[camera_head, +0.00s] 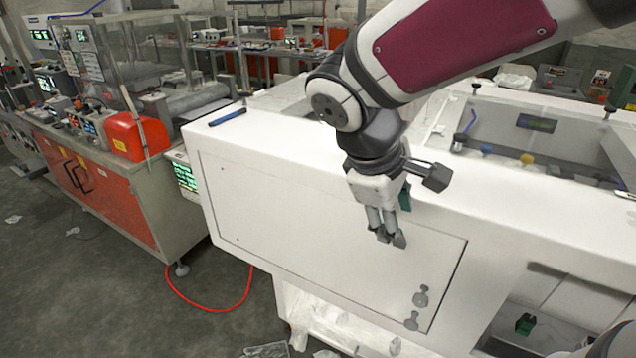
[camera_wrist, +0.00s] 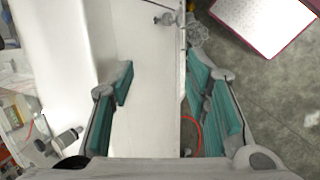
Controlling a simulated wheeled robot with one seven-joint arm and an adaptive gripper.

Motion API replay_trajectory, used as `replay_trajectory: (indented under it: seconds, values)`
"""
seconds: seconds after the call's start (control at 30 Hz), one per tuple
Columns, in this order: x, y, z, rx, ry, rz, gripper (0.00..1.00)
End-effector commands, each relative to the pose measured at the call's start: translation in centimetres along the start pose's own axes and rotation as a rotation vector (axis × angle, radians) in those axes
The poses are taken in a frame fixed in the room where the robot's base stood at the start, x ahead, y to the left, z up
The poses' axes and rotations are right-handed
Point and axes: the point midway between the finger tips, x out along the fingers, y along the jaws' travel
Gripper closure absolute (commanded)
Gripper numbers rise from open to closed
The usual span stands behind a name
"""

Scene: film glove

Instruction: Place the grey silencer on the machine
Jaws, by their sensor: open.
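My gripper (camera_head: 387,236) hangs in front of the long white machine (camera_head: 300,150), near its upper front edge. In the wrist view my gripper (camera_wrist: 162,88) is open, with its green-padded fingers wide apart and nothing between them. The machine's white panel (camera_wrist: 150,60) shows behind the gap. A small grey part with a dark end (camera_wrist: 62,142) shows at the lower left of the wrist view, outside the fingers. I cannot tell whether it is the grey silencer. I cannot clearly pick out the silencer in the head view, where my arm hides part of the machine.
A blue pen (camera_head: 227,117) lies on the machine's left end. Two grey latches (camera_head: 420,296) are on the front panel. A small green block (camera_head: 525,324) sits in the lower right opening. A red hose (camera_head: 215,308) runs on the floor. An orange workbench (camera_head: 95,190) stands left.

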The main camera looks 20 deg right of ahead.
Motion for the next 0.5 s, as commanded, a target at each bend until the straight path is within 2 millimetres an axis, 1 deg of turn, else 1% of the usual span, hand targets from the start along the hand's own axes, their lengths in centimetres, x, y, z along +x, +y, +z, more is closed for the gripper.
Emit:
replay_trajectory:
  seconds: [0.03,0.1,0.3,0.4,0.5]
  values:
    - [-1.1,-0.8,0.6,0.093,0.07,-0.042,0.57]
    - [-2.5,-2.0,1.0,0.212,0.159,-0.102,0.57]
    - [-6.7,-4.9,1.4,0.497,0.386,-0.239,0.57]
    - [-8.3,-5.7,1.5,0.587,0.463,-0.281,0.57]
    - [-9.2,-6.2,1.4,0.637,0.508,-0.305,0.57]
